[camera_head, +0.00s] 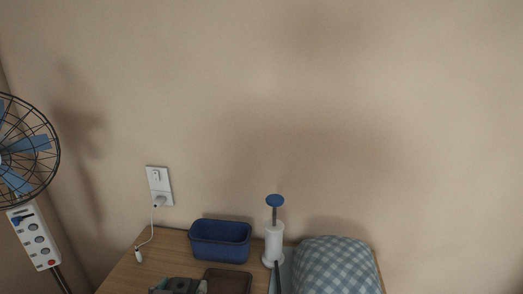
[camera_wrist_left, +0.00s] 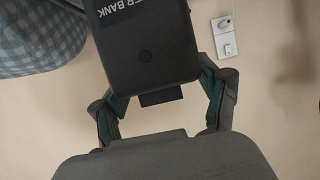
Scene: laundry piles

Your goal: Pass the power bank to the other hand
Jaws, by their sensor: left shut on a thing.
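The power bank (camera_wrist_left: 147,45) is a black slab with white "POWER BANK" lettering, partly cut off, and a round button, in the left wrist view. My left gripper (camera_wrist_left: 162,80) is shut on it, with one dark, green-lined finger on each side. In the head view a small dark grey shape at the bottom edge appears to be my left gripper (camera_head: 180,286), mostly cut off. My right gripper is in neither view.
A fan (camera_head: 22,150) and power strip (camera_head: 34,238) are at left; a wall outlet (camera_head: 159,184) is behind.

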